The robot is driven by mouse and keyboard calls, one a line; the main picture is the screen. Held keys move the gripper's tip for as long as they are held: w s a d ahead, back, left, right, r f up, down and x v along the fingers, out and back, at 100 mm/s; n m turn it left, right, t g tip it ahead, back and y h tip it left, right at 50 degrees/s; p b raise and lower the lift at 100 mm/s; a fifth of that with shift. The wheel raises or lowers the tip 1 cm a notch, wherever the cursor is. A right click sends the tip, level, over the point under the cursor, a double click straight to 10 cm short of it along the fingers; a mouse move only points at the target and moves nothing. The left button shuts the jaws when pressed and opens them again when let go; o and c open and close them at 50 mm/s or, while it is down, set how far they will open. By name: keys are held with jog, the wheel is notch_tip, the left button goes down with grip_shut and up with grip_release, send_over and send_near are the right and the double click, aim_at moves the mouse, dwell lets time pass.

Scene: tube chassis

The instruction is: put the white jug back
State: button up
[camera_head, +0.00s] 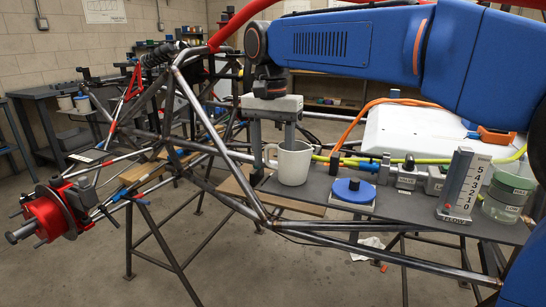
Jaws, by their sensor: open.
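The white jug (294,165) stands upright near the left end of a dark grey shelf (408,206) mounted at the tube frame. Its handle points left. My gripper (272,148) hangs over the jug's left side from above, open. One finger reaches down left of the handle; the other comes down at the jug's rim. I cannot tell whether either finger touches the jug. The inside of the jug is hidden.
A blue round lid on a white block (353,191), a numbered gauge (463,182) and a glass jar (507,196) share the shelf. Small fittings (405,176) and a yellow-green hose run behind. Chassis tubes (213,130) stand left of the jug.

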notch_tip(320, 180, up, 12)
jog(key=shift+a+r, duration=0.1)
jog(key=shift+r, duration=0.05)
dwell(0.4)
